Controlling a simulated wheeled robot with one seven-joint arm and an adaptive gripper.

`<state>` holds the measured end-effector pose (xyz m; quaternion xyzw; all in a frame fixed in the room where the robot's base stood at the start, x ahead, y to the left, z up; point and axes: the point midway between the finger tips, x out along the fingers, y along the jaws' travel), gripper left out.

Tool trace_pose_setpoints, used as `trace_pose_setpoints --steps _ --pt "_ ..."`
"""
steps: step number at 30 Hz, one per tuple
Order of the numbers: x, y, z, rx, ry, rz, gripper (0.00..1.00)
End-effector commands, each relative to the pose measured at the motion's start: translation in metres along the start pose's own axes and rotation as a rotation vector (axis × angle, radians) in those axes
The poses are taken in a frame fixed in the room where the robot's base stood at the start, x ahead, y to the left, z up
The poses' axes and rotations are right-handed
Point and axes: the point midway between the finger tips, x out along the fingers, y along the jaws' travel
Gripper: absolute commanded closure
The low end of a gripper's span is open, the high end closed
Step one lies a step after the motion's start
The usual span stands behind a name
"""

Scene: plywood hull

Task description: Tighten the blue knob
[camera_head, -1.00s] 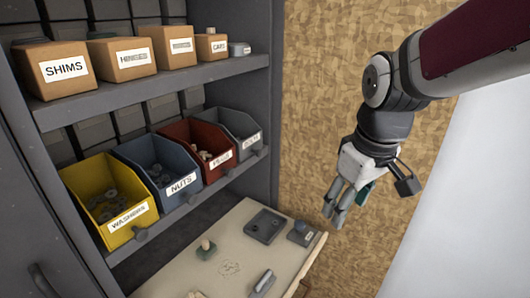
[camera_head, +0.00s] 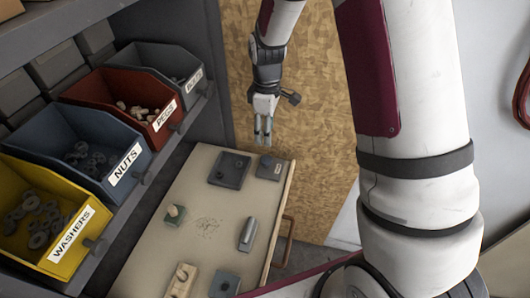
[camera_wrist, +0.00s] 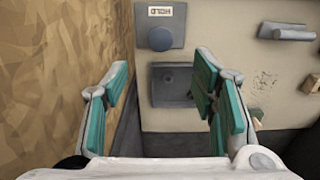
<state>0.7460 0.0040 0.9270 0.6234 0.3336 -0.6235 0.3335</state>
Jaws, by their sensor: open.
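A round dull-blue knob (camera_head: 266,161) sits on a small grey plate (camera_head: 269,171) at the far right corner of the workbench top. In the wrist view the knob (camera_wrist: 160,38) shows from above on its plate (camera_wrist: 175,20), next to a label that seems to read HOLD. My gripper (camera_head: 263,138) hangs fingers-down above the far end of the bench, with its tips near the knob in the picture. In the wrist view my gripper (camera_wrist: 162,80) has its teal-padded fingers wide apart with nothing between them. The knob lies ahead of the fingers, apart from them.
A dark square tray (camera_head: 229,169) lies left of the knob. A green block with a peg (camera_head: 175,214), a metal cylinder piece (camera_head: 248,233) and a wooden piece (camera_head: 181,281) lie nearer. Labelled bins, such as the red bin (camera_head: 115,118), line the left shelf. A plywood wall (camera_head: 318,130) stands behind.

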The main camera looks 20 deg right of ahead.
Motion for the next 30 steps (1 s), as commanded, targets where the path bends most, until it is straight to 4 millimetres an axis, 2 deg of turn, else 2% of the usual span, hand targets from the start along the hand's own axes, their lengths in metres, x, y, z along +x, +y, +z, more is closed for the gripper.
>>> trace_pose_setpoints --steps 9,15,21,30 --pt "0.064 -0.001 0.001 0.001 -0.003 -0.003 0.47" --pt "0.096 -0.001 0.001 0.001 -0.002 -0.002 0.47" --pt "0.112 0.0 0.0 0.001 0.0 0.0 0.47" --pt "0.115 0.0 0.0 0.001 0.0 0.001 0.47"
